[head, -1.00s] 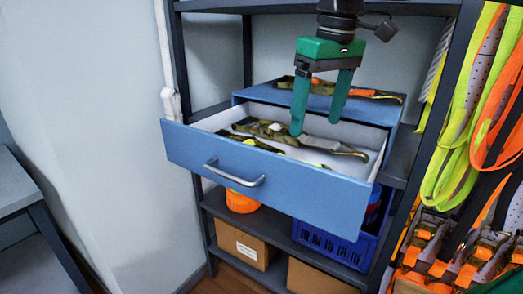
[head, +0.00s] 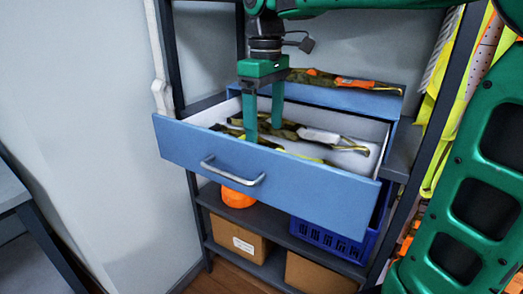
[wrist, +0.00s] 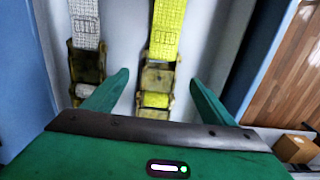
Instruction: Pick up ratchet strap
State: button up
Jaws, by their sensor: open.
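The open blue drawer (head: 300,189) holds ratchet straps on its pale floor. One with white webbing and a dark buckle (head: 318,135) lies toward the back. One with yellow webbing lies nearer the drawer front, largely hidden by it in the head view. In the wrist view, the yellow strap (wrist: 166,32) and its olive buckle (wrist: 155,85) lie between my fingers, and the white strap (wrist: 84,22) is left of them. My green gripper (head: 264,133) is open, fingers pointing down into the drawer. Whether the fingertips touch the strap is unclear.
Another strap with orange parts (head: 345,82) lies on top of the blue drawer cabinet. Dark shelf posts stand on both sides. Below are a blue crate (head: 328,240), an orange round object (head: 238,197) and cardboard boxes (head: 236,242). Bright straps hang at the right, partly behind my arm.

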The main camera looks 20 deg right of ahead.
aim_at(264, 142)
jog(key=shift+w+f, duration=0.15)
jog(key=shift+f, duration=2.55)
grip_shut()
jog(key=shift+r, duration=0.2)
